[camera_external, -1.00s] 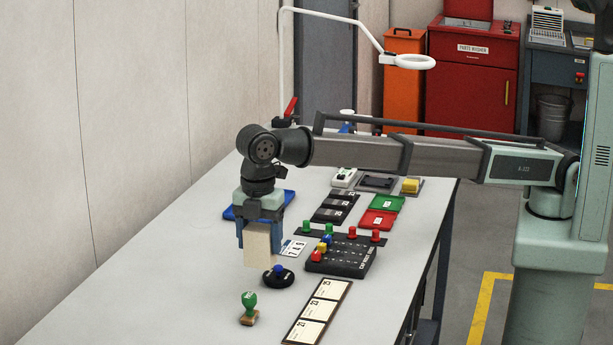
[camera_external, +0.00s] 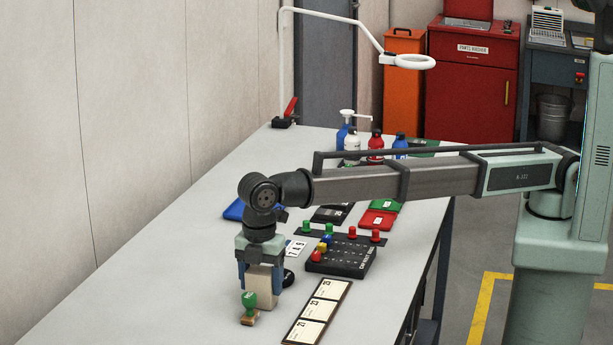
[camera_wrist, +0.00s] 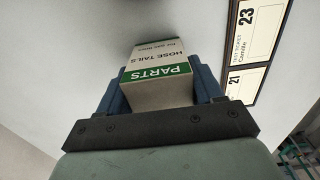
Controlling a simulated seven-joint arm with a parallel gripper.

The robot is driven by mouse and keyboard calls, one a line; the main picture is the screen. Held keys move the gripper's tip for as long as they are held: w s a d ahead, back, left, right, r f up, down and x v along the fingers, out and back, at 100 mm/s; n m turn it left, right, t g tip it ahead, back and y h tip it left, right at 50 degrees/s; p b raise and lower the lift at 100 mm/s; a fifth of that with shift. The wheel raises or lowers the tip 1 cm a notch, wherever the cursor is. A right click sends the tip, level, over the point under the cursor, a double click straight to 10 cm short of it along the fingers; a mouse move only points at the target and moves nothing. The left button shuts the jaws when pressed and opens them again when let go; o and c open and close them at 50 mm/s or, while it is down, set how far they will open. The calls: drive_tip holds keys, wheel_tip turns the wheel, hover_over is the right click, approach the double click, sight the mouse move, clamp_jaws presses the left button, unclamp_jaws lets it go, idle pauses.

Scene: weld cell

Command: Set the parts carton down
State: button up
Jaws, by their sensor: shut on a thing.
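The parts carton (camera_external: 263,285) is a small cream box, and my gripper (camera_external: 260,275) is shut on it with blue fingers on both sides. In the wrist view the carton (camera_wrist: 158,72) shows a green band reading PARTS and the words HOSE TAILS, between the fingers of my gripper (camera_wrist: 160,85). In the outside view the carton is low over the near part of the grey table (camera_external: 200,290). I cannot tell whether its bottom touches the table.
A green-handled stamp (camera_external: 249,307) stands close in front of the carton. A strip of numbered cards (camera_external: 318,312) and a dark peg board (camera_external: 341,254) lie to the right. The table at left is clear.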

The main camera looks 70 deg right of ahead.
drive_tip(key=shift+f, duration=0.1)
drive_tip(key=o, duration=1.1)
wheel_tip(320, 180, up, 12)
drive_tip(key=shift+r, duration=0.15)
idle(0.5)
